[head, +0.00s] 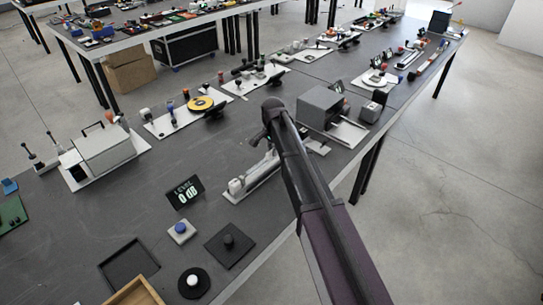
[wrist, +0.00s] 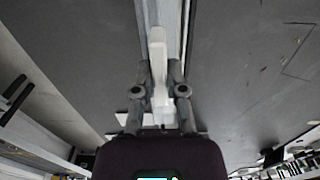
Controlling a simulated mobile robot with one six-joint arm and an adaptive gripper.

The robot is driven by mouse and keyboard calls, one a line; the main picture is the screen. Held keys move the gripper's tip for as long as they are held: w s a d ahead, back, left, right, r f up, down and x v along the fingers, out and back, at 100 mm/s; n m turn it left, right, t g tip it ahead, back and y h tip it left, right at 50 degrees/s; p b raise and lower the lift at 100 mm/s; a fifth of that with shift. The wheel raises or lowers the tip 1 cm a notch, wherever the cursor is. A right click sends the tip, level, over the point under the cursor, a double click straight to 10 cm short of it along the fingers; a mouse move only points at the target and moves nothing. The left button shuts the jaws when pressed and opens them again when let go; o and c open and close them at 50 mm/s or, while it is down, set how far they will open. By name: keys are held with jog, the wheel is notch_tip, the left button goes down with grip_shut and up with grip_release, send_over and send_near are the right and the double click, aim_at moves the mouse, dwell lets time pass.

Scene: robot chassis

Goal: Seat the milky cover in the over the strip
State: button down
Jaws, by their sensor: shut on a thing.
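In the wrist view my gripper (wrist: 160,72) is shut on the milky cover (wrist: 157,45), a narrow whitish piece held lengthwise between the two fingers. A long pale grey strip (wrist: 174,18) runs away from me beneath and just right of the cover's far end. I cannot tell whether cover and strip touch. In the head view a long, low, light fixture (head: 258,176), which seems to hold the strip, lies left of my arm. The arm hides its far end. The cover cannot be made out there, and my gripper is mostly hidden behind my arm.
A black display (head: 184,193) stands left of the fixture, with a blue button (head: 180,228) and a dark knob plate (head: 229,243) nearer. A grey box device (head: 322,107) stands close right of my arm. Bare tabletop (head: 115,205) lies to the left.

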jog(key=shift+w+a, duration=0.1)
jog(key=shift+w, duration=0.55)
notch_tip(320, 180, down, 4)
jog(key=b, duration=0.3)
jog(key=shift+r+b, duration=0.15)
jog(key=shift+b, duration=0.2)
jog(key=c, duration=0.7)
grip_release()
notch_tip(320, 180, up, 12)
jog(key=p, duration=1.2)
